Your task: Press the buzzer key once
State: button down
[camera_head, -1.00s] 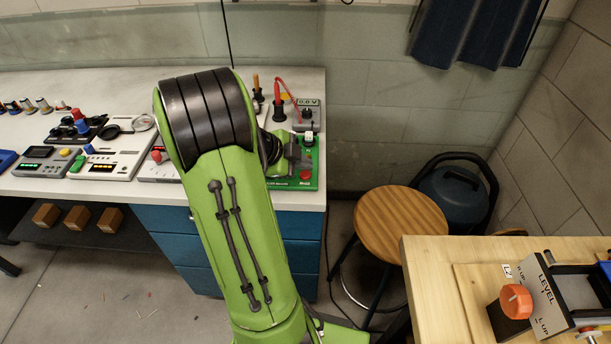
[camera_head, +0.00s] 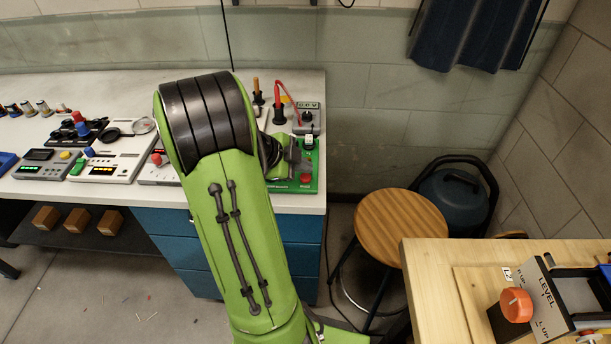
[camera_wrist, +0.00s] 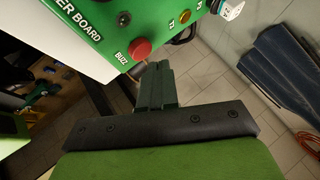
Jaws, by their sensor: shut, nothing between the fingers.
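The buzzer key is a round red button marked BUZZ (camera_wrist: 140,49) on the green board (camera_wrist: 112,58) in the wrist view. It also shows in the head view as a small red spot (camera_head: 305,178) near the board's front edge. My gripper (camera_wrist: 158,68) is shut and empty. Its fingertips lie just right of and below the red key in the wrist view; I cannot tell whether they touch it. In the head view my arm hides part of the board (camera_head: 310,160).
Other bench devices (camera_head: 110,155) stand left of my arm. A wooden stool (camera_head: 400,222) and a second bench (camera_head: 440,290) with a level device are to the right.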

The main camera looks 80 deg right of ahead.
aim_at(302, 178)
dwell(0.8)
jog(key=shift+f+b, duration=0.45)
jog(key=shift+b, duration=0.35)
jog(key=shift+f+b, duration=0.4)
jog(key=shift+b, duration=0.2)
dwell(0.5)
jog(key=shift+r+p, duration=0.4)
jog(key=shift+r, duration=0.5)
jog(key=shift+r+p, duration=1.45)
jog(key=shift+r, duration=1.05)
